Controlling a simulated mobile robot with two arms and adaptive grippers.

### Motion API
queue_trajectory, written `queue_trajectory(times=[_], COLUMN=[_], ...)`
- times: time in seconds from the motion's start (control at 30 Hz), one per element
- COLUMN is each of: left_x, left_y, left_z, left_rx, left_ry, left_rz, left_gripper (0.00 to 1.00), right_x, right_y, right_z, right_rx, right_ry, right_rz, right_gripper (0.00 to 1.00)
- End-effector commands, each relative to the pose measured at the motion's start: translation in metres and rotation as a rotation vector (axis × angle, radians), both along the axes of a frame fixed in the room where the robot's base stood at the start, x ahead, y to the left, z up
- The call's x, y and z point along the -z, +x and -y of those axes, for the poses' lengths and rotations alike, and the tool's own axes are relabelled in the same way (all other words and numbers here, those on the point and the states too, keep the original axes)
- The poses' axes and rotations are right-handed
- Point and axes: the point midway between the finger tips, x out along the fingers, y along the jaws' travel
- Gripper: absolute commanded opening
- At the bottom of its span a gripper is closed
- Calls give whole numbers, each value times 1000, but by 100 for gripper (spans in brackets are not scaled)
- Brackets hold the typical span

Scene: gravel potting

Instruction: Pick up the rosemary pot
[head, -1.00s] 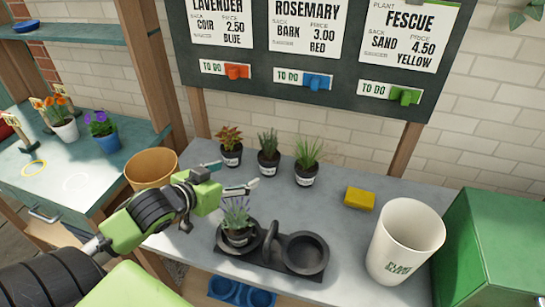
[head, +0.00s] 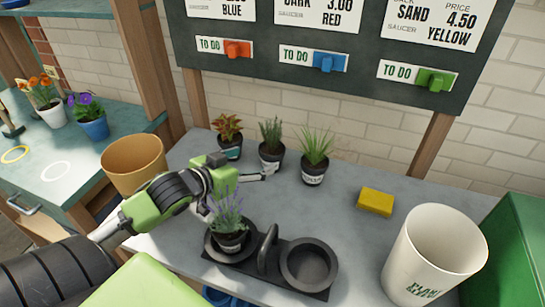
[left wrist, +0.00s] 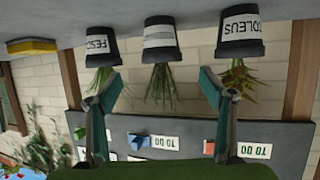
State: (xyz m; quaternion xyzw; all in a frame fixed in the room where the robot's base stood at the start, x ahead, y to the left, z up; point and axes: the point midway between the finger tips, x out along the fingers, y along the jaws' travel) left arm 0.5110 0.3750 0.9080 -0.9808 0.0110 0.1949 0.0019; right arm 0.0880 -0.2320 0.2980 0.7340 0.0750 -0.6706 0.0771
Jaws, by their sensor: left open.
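The rosemary pot (head: 271,157), a small dark pot with a white label and upright green needles, stands on the grey bench in the middle of a row of three. The coleus pot (head: 229,146) is left of it and the fescue pot (head: 314,171) right. My left gripper (head: 241,168) is open and empty, in front of the row. In the left wrist view, which is upside down, the rosemary pot (left wrist: 160,38) appears between the two spread fingers but beyond them, with no contact visible. My right gripper is not in view.
A lavender pot (head: 230,239) sits in the left dish of a black double tray (head: 262,278), below my left gripper. A terracotta-coloured tub (head: 134,165), yellow sponge (head: 375,202), white bucket (head: 433,254) and green box (head: 520,240) stand around.

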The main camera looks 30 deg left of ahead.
Motion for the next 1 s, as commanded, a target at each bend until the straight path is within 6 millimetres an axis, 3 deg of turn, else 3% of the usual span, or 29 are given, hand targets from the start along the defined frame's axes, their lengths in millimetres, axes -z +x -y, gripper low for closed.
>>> queue_trajectory(times=[0.3, 0.67, 1.0], left_x=[16, 25, 36], left_y=[44, 65, 104], left_z=[0, 1, -1], left_rx=[-1, 0, 0], left_ry=[-1, 1, 0], left_rz=[2, 1, 1], left_gripper=[74, 74, 74], right_x=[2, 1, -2], right_y=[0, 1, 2], right_z=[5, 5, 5], right_rx=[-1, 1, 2], right_ry=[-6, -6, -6], right_rz=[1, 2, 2], right_gripper=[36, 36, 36])
